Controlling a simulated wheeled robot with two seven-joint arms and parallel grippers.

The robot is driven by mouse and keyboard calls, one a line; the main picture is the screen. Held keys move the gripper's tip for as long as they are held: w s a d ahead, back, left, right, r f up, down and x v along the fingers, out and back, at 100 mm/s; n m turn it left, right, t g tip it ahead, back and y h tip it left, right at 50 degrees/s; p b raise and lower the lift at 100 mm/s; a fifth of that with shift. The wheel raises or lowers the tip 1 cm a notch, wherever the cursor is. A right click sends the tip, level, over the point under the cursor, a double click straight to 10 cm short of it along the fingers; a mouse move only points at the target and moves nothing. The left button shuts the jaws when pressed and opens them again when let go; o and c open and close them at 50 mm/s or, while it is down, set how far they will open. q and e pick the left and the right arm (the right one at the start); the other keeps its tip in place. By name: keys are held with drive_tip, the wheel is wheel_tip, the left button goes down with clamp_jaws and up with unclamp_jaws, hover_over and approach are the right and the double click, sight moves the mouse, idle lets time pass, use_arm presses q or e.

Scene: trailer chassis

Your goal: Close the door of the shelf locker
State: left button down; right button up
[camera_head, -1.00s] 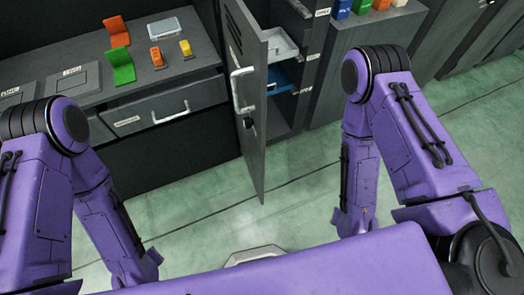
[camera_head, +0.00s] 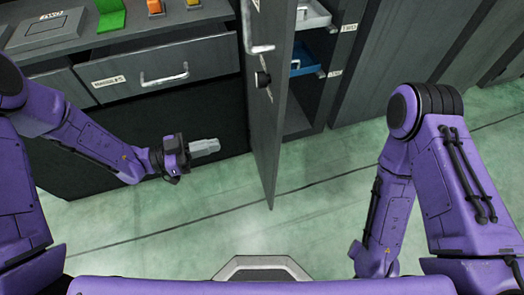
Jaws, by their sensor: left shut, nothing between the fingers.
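The shelf locker door (camera_head: 266,125) stands open in the middle of the head view, seen nearly edge-on, with a metal handle and a dark round lock on its left face. The locker (camera_head: 308,85) is open to the right of the door, with a white tray and a blue tray on its shelves. My left gripper (camera_head: 213,146) is shut and empty, low in front of the bench and left of the door, apart from it. My right arm hangs at the right, and its gripper is out of view.
A green holder (camera_head: 112,15) and an orange item (camera_head: 154,6) lie on top. Grey cabinets (camera_head: 395,60) line the right. The green floor (camera_head: 330,215) is clear.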

sight(274, 133)
use_arm(q)
drive_tip(key=shift+m+g, duration=0.3)
drive_tip(key=x, duration=1.4)
drive_tip(key=shift+s+r, duration=0.15)
drive_tip(key=shift+s, duration=0.1)
drive_tip(key=shift+d, duration=0.15)
